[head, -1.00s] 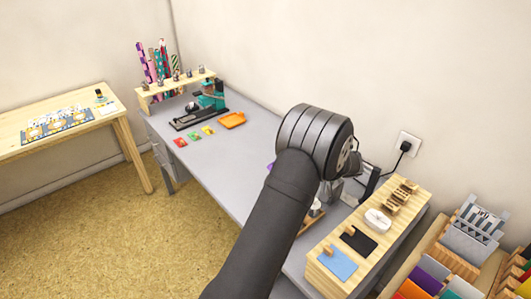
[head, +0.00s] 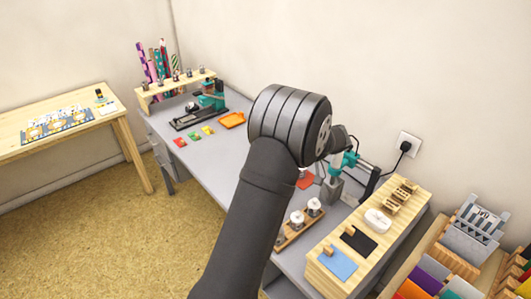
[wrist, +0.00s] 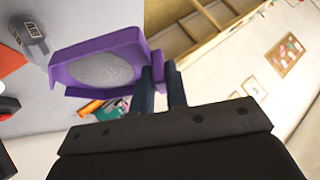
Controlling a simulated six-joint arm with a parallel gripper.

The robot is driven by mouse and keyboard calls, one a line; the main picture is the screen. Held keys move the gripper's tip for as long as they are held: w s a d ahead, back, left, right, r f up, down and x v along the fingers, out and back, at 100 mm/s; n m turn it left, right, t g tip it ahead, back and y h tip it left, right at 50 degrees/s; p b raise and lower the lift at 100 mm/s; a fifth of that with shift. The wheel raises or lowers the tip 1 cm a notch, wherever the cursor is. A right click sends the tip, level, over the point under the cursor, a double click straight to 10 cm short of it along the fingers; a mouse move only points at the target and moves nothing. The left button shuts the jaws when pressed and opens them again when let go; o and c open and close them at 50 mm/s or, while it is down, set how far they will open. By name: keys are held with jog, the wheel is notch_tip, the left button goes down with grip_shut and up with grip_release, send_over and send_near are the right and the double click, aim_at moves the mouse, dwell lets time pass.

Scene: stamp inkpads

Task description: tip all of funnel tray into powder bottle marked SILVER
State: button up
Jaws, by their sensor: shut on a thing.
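The purple funnel tray (wrist: 95,46) is in my gripper (wrist: 160,78) in the wrist view. My two dark fingers are shut on its side near its right end. A grey, speckled oval mass (wrist: 106,69) that looks like powder lies inside the tray. In the head view my arm hides the tray and the fingers.
A wooden rack (head: 284,240) with several white-topped pieces (head: 297,218) stands on the grey desk (head: 225,170). Behind my wrist is a teal-and-grey device (head: 347,163). A wooden stand (head: 340,250) holds blue and black pads. An orange tray (head: 232,120) lies farther back.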

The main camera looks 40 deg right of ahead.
jog(key=shift+w+a+r+m+g+h, duration=0.15)
jog(key=shift+w+a+r+g+h, duration=0.2)
jog(key=shift+w+r+g, duration=0.3)
jog(key=shift+w+a+r+m+g+h, duration=0.2)
jog(key=shift+w+r+g+h, duration=0.25)
jog(key=shift+w+r+g, duration=0.2)
jog(key=shift+w+a+r+m+g+h, duration=0.1)
jog(key=shift+w+a+r+g+h, duration=0.2)
jog(key=shift+w+g, duration=0.4)
jog(key=shift+w+a+r+m+g+h, duration=0.15)
jog(key=shift+w+r+g+h, duration=0.25)
jog(key=shift+g, duration=0.45)
jog(key=shift+w+a+r+m+g+h, duration=0.1)
jog(key=shift+w+a+r+g+h, duration=0.2)
jog(key=shift+w+g, duration=0.4)
jog(key=w+a+f, duration=0.4)
jog(key=a, duration=0.4)
jog(key=w+a+f, duration=0.4)
jog(key=a, duration=0.4)
jog(key=w+a+f, duration=0.4)
jog(key=a, duration=0.4)
jog(key=s+a+f, duration=0.1)
jog(key=a+f, duration=0.3)
jog(key=a, duration=0.7)
jog(key=s+a+f, duration=0.1)
jog(key=a+f, duration=0.3)
jog(key=a, duration=0.7)
jog(key=shift+s+f, duration=0.25)
